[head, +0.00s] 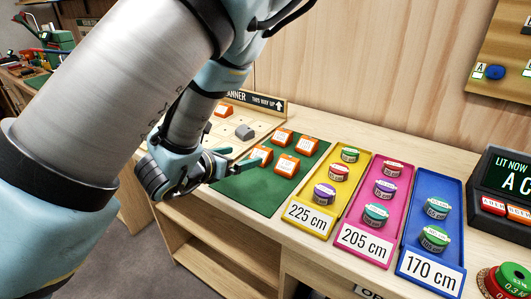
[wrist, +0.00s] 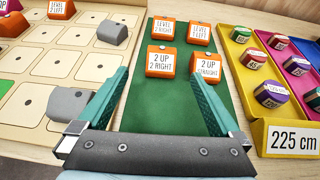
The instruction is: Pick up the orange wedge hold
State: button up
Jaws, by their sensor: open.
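Several orange wedge holds with white labels sit in two rows on the green mat (wrist: 165,112). In the wrist view the near row has one hold reading "2 UP 2 RIGHT" (wrist: 160,62) and one reading "2 UP STRAIGHT" (wrist: 205,67). The far row has one reading "LEVEL 2 RIGHT" (wrist: 162,29) and another level hold (wrist: 200,34). The pictures do not single out one hold. My gripper (wrist: 158,77) is open and empty, its teal fingers spread over the near part of the mat. In the head view my gripper (head: 242,161) partly covers the near-left hold.
Left of the mat is a pale board (wrist: 75,62) with grey holds (wrist: 112,33) and more orange ones. Right of it stand yellow (head: 312,218), pink (head: 368,242) and blue (head: 430,261) trays with round labelled pieces. A dark display (head: 508,178) stands far right.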

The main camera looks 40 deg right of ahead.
aim_at(262, 149)
jog(key=b+x, duration=0.1)
jog(key=x, duration=0.3)
jog(key=shift+d, duration=0.25)
jog(key=shift+p+x, duration=0.8)
jog(key=shift+x, duration=2.3)
jog(key=shift+s+r, duration=0.1)
jog(key=c, duration=1.3)
jog(key=shift+c, duration=0.6)
jog(key=shift+r, duration=0.15)
